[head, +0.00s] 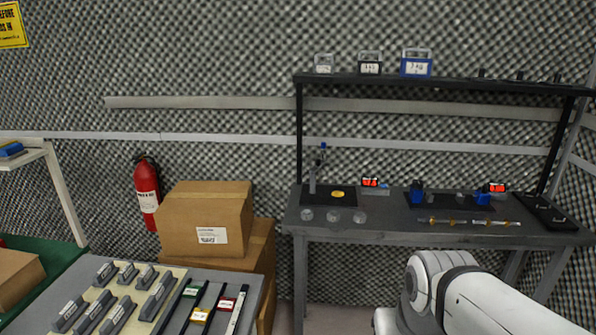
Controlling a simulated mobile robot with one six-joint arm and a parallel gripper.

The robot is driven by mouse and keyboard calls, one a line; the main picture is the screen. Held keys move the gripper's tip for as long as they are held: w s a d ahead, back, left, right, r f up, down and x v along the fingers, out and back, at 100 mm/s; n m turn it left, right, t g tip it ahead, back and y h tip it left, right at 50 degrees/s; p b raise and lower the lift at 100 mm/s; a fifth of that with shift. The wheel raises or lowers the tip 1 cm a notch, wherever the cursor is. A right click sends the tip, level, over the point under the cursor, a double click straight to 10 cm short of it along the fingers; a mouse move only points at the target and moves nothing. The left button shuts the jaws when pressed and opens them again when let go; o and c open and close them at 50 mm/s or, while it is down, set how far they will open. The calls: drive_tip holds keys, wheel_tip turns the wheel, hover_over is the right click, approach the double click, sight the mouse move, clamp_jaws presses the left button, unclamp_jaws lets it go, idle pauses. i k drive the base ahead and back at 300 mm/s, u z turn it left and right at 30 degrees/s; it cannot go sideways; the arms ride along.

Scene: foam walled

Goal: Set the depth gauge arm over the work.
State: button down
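A small upright stand (312,181) with a thin post and blue parts at its top rises from a black mat (318,202) at the left end of the grey workbench (400,233). It looks like the depth gauge, but it is too small to tell which way its arm points. A yellow round piece (338,194) lies on the mat to the right of the stand; I cannot tell whether it is the work. My white arm shows at the lower right, in front of the bench. My gripper is out of the picture.
Clear discs (333,216) lie along the bench's front left. Red displays (370,182), blue devices (417,192), rods (469,222) and a black tray (538,212) stand further right. A shelf (440,81) spans above. A grey table (235,278) with labelled blocks and cardboard boxes (205,218) are left.

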sight(319, 163)
drive_tip(key=z, duration=0.15)
drive_tip(key=i, duration=0.9)
drive_tip(key=u, duration=0.2)
drive_tip(key=k, duration=0.8)
drive_tip(key=z, duration=0.2)
drive_tip(key=i, duration=1.3)
drive_tip(key=u, duration=0.05)
